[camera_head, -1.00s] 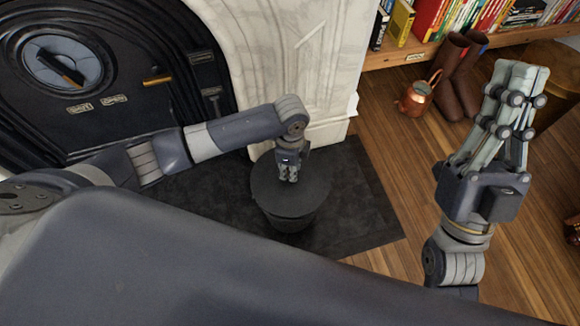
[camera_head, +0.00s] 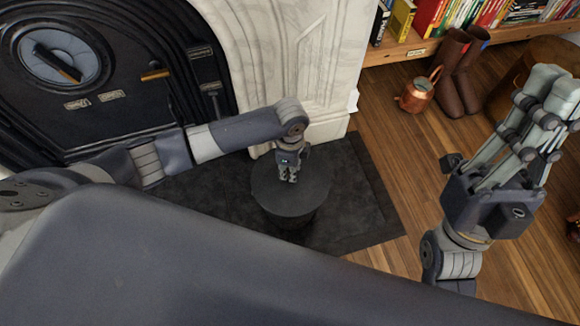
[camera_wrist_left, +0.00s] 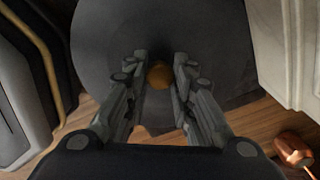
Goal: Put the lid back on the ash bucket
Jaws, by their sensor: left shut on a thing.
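My left gripper (camera_head: 288,178) points down and is shut on the small brass-coloured knob of the lid (camera_wrist_left: 160,75). In the head view the dark round lid (camera_head: 268,192) lies level over the dark ash bucket (camera_head: 288,222). The lid hides the bucket's rim, so I cannot tell whether the two touch. In the left wrist view the lid's grey disc (camera_wrist_left: 105,35) fills the upper middle. My right gripper (camera_head: 550,90) is raised at the right, well away from the bucket; how far its fingers are apart is unclear.
The bucket stands on a dark hearth slab (camera_head: 365,205) before a black stove (camera_head: 110,90) and white marble surround (camera_head: 310,70). A copper kettle (camera_head: 417,96), brown boots (camera_head: 458,75) and a bookshelf (camera_head: 400,50) are farther back. Wooden floor (camera_head: 385,130) lies clear between slab and kettle.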

